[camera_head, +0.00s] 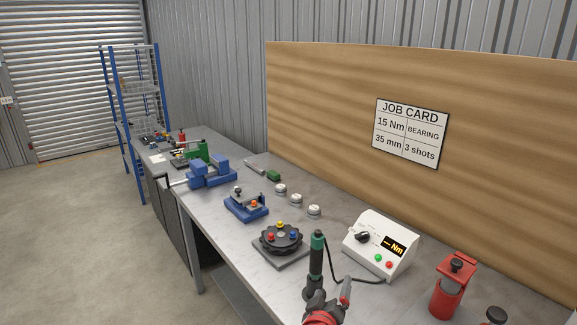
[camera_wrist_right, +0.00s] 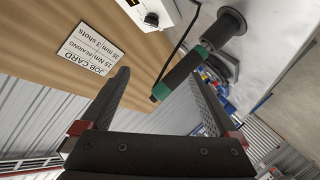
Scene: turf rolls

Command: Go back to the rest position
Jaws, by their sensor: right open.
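My right gripper (camera_head: 328,304) shows at the bottom of the head view, partly cut off by the frame edge. In the right wrist view (camera_wrist_right: 161,76) its two dark fingers are spread apart. A green and black driver (camera_head: 317,258) stands upright in a dark holder close to the gripper. In the right wrist view the driver (camera_wrist_right: 181,76) appears beyond the open fingers, near the finger on the right; I cannot tell whether they touch. A black cable runs from it to a white control box (camera_head: 379,242). My left gripper is not in view.
The grey bench (camera_head: 215,210) holds a black round fixture (camera_head: 281,239) with coloured knobs, a small blue fixture (camera_head: 246,207), a blue vise (camera_head: 211,175) and several metal pieces. A red canister (camera_head: 452,290) stands at right. A wooden board (camera_head: 330,100) with a job card (camera_head: 410,132) rises behind.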

